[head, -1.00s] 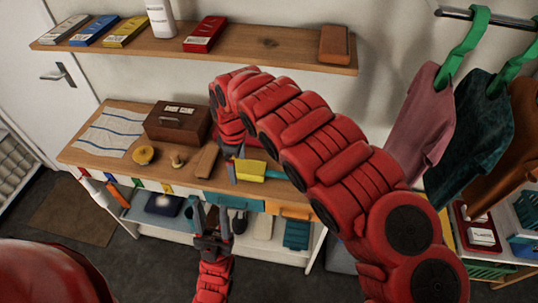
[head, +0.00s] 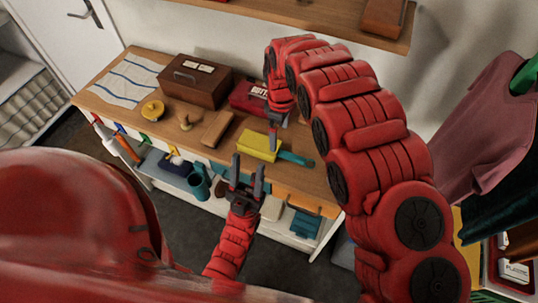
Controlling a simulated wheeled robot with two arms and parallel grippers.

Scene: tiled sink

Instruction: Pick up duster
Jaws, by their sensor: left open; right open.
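A yellow block-shaped head with a teal handle, which looks like the duster (head: 257,146), lies on the wooden top near its front edge. The handle points right. My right gripper (head: 273,142) comes down from above over the yellow head; its open fingers overlap the head in view, and I cannot tell whether they touch it. My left gripper (head: 248,176) is open and empty, fingers up, in front of the bench edge and below the duster in the picture.
On the bench top (head: 165,128) are a brown box (head: 195,82), a red box (head: 247,97) partly behind my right wrist, a yellow round tin (head: 152,110), a wooden stamp-like knob (head: 186,119) and a wooden block (head: 217,129). Colored hooks and a lower shelf are in front.

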